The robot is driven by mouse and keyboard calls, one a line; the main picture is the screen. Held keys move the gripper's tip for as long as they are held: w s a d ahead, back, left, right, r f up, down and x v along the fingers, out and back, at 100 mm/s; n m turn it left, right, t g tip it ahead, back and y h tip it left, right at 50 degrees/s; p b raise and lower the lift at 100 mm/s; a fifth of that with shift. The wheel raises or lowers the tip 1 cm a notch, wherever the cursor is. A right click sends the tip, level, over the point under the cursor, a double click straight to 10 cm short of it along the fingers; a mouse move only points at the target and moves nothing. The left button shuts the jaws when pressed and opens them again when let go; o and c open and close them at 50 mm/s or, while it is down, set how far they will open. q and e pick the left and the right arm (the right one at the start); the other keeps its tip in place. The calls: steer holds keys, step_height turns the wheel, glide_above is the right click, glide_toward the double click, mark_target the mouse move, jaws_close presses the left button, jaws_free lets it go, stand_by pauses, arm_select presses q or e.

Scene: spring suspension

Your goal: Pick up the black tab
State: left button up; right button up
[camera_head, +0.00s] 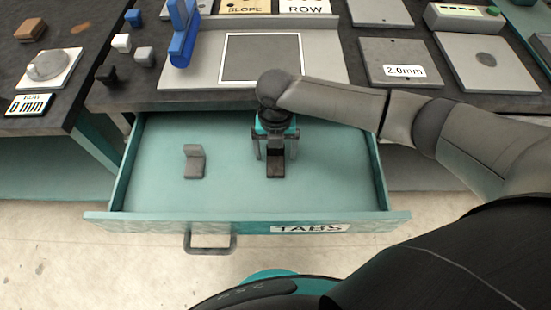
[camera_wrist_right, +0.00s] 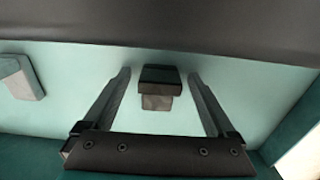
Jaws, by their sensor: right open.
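The black tab (camera_head: 275,169) stands in the open teal drawer, right of the grey tab. In the right wrist view the black tab (camera_wrist_right: 160,76) shows between the two fingers, with a gap on each side. My right gripper (camera_head: 275,156) is open, pointing down into the drawer over the black tab, and holds nothing. It hides the upper part of the tab in the head view. My left gripper is not in view.
A grey L-shaped tab (camera_head: 194,162) sits left in the drawer (camera_head: 150,195), apart from the gripper. The drawer's front wall bears a TABS label (camera_head: 309,228) and a handle (camera_head: 210,250). Behind is a dark worktop with a grey plate, small blocks and a blue object (camera_head: 183,35).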

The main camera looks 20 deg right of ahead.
jaws_close()
stand_by(0.7)
